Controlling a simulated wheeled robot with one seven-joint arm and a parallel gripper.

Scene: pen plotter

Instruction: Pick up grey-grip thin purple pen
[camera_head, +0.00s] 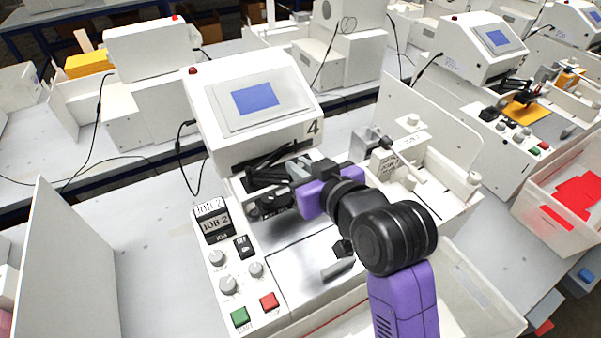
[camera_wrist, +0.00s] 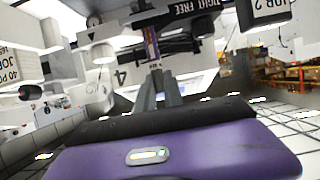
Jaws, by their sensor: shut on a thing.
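My gripper (camera_head: 297,172) reaches into the plotter numbered 4, at its dark carriage below the screen housing. In the wrist view the two grey fingers (camera_wrist: 160,88) are close together, shut on a thin upright pen (camera_wrist: 152,46) with a purple strip along it. The pen's lower part is between the fingertips and its upper end runs up against the dark carriage parts. I cannot tell whether it is free of the carriage. In the head view the pen is hidden behind the gripper and the carriage.
The plotter (camera_head: 252,95) has a blue screen and a red lamp. A control panel (camera_head: 235,262) with knobs, green and red buttons and a "JOB 2" display is at left. A white rack (camera_head: 405,165) stands at right. A white bin (camera_head: 470,290) is at lower right.

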